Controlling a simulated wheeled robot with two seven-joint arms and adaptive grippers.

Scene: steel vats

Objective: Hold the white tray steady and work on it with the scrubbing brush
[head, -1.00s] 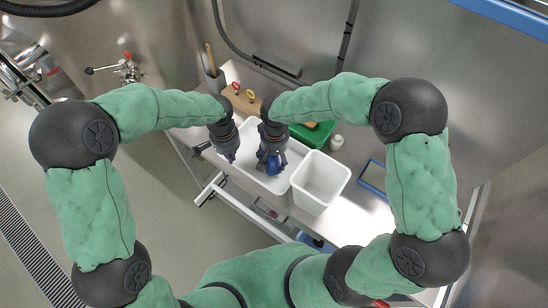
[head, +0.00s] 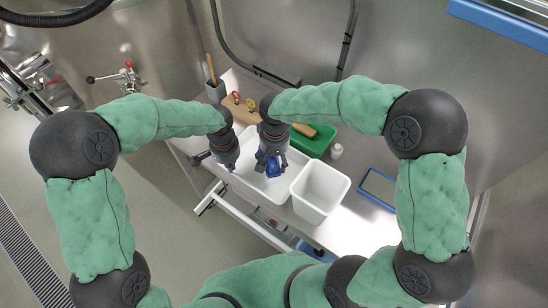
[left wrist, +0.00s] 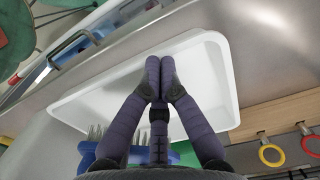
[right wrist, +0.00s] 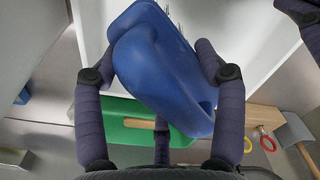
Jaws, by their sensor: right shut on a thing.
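The white tray (head: 262,188) lies on the bench in the head view, and its floor and rim fill much of the left wrist view (left wrist: 90,105). My left gripper (head: 230,168) is over the tray's left end. In the left wrist view its fingertips (left wrist: 157,78) are together with nothing visible between them; contact with the tray is unclear. My right gripper (head: 267,160) is shut on the blue scrubbing brush (right wrist: 165,75), over the middle of the tray. Pale bristles show past the brush body. I cannot tell whether they touch the tray.
A white bin (head: 320,190) stands close at the tray's right. Behind are a green tray (head: 318,143), a small white bottle (head: 336,151) and a wooden board (head: 243,112) with red and yellow rings. A blue-edged panel (head: 378,187) lies farther right.

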